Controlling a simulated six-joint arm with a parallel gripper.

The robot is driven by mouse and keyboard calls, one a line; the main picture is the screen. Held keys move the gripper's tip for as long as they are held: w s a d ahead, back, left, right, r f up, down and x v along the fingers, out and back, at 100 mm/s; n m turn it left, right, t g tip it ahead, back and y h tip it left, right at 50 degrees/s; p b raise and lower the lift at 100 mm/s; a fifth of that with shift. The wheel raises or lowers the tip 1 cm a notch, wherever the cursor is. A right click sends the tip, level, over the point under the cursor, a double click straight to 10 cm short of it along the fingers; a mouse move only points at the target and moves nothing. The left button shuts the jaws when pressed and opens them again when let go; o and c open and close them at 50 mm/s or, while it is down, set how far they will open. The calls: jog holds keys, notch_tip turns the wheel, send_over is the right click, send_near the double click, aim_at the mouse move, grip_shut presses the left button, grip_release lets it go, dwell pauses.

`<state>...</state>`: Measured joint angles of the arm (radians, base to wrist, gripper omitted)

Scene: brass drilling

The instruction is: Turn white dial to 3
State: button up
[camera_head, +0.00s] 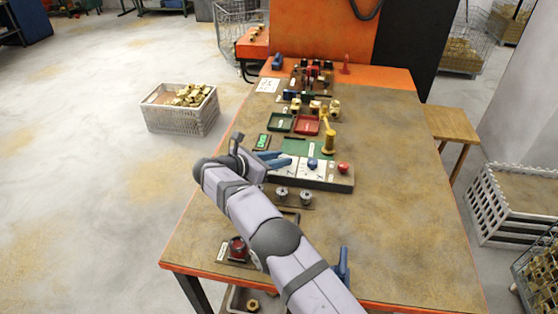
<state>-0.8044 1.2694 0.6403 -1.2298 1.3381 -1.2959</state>
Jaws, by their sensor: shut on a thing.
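A dark control box (322,182) with white plates sits on the brown table. It carries a blue dial (312,163) in the middle and a red dial (343,168) at the right. My gripper (283,160), with blue fingers, is at the box's left plate, left of the blue dial. It is shut on the white dial there, which is mostly hidden by the fingers. The number the white dial points to cannot be read from here.
A yellow pillar (329,142) stands behind the box. Green (280,122) and red (307,125) trays lie beyond. Two small metal knobs (294,196) and a red button (238,248) are nearer. The table's right half is clear.

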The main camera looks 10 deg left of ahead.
dwell(0.5)
jog(key=o, duration=1)
jog(key=shift+o, duration=0.2)
jog(key=b+v, duration=0.1)
jog(key=v, duration=0.6)
jog(key=shift+b, duration=0.4)
jog(key=shift+a+r, duration=0.1)
jog(key=shift+r, duration=0.05)
